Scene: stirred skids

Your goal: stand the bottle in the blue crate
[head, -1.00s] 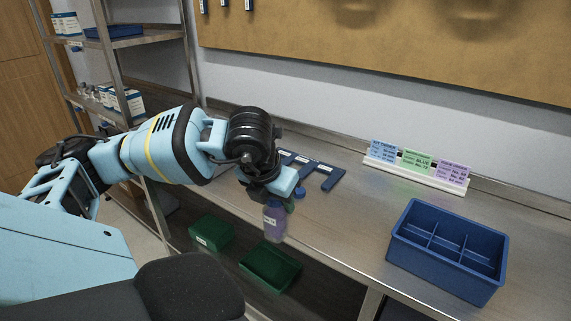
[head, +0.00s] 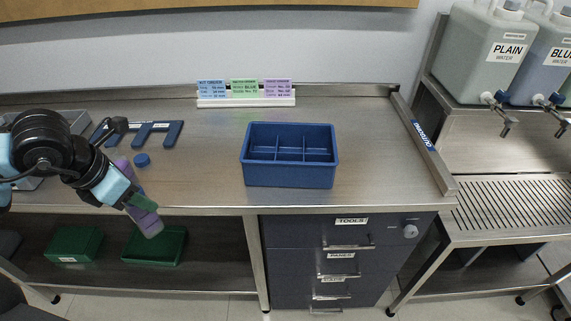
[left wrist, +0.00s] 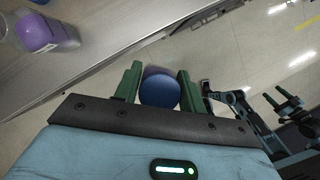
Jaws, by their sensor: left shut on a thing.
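My left gripper (head: 140,200) is shut on a purple bottle (head: 150,225). It holds the bottle tilted, in front of the bench's front edge and left of the blue crate. In the left wrist view the gripper's green fingers (left wrist: 158,88) are on both sides of the bottle's round dark blue end (left wrist: 160,90). The blue crate (head: 290,178) stands on the bench, open at the top, with several empty compartments. My right gripper is not in the head view.
A blue round object (head: 142,160) and a dark blue slotted rack (head: 160,133) are on the bench behind the gripper. A card holder (head: 246,102) stands at the back. Green bins (head: 75,245) sit on the lower shelf. The bench between gripper and crate is clear.

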